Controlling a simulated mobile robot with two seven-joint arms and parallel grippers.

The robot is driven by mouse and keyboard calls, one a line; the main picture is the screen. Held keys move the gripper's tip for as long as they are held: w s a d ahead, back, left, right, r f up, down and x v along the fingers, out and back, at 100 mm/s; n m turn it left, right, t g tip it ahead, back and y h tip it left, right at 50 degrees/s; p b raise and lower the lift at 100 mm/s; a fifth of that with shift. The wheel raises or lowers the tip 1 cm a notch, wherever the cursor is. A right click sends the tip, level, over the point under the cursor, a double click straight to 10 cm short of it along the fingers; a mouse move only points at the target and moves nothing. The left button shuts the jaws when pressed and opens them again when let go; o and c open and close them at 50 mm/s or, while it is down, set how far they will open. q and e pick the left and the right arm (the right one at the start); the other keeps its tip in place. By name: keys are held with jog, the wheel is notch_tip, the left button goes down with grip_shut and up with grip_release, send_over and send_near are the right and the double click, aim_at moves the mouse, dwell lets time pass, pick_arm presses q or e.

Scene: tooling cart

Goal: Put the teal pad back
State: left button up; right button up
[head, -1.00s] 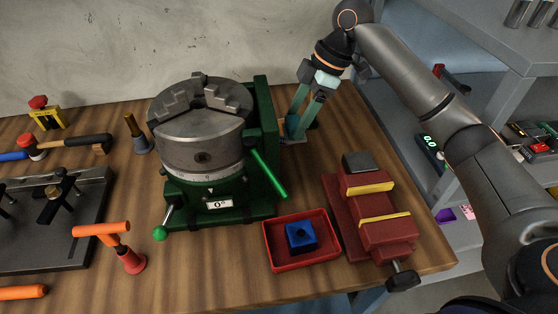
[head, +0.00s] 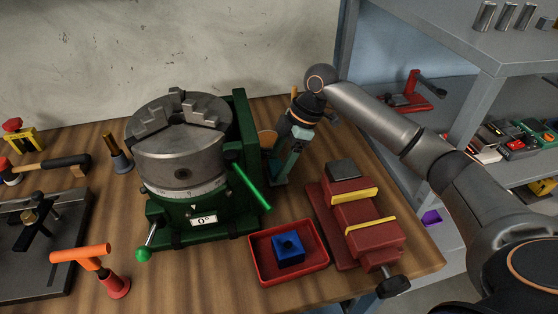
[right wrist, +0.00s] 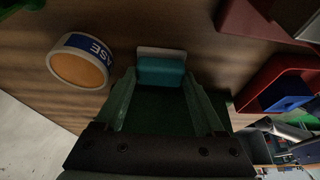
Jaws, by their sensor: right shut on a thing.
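The teal pad (right wrist: 161,72) is between the fingertips of my right gripper (right wrist: 160,82) in the right wrist view. The gripper is shut on it. A pale flat strip (right wrist: 162,51) shows just beyond the pad; I cannot tell what it belongs to. In the head view my right gripper (head: 276,178) points down over the wooden bench, between the green chuck fixture and the red vise. There the pad is not clearly distinguishable from the teal-green fingers. I cannot tell whether the pad touches the bench. My left gripper is not in view.
The green fixture with its steel chuck (head: 180,150) and green handle (head: 251,189) stands close left of the gripper. A red tray (head: 262,277) with a blue block (head: 288,248) and the red vise (head: 357,222) lie nearer. A round tin (right wrist: 80,62) stands beside the gripper.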

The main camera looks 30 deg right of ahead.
jog(key=o, duration=1.3)
jog(key=shift+f, duration=0.1)
jog(key=v, duration=1.2)
jog(key=shift+p, duration=0.35)
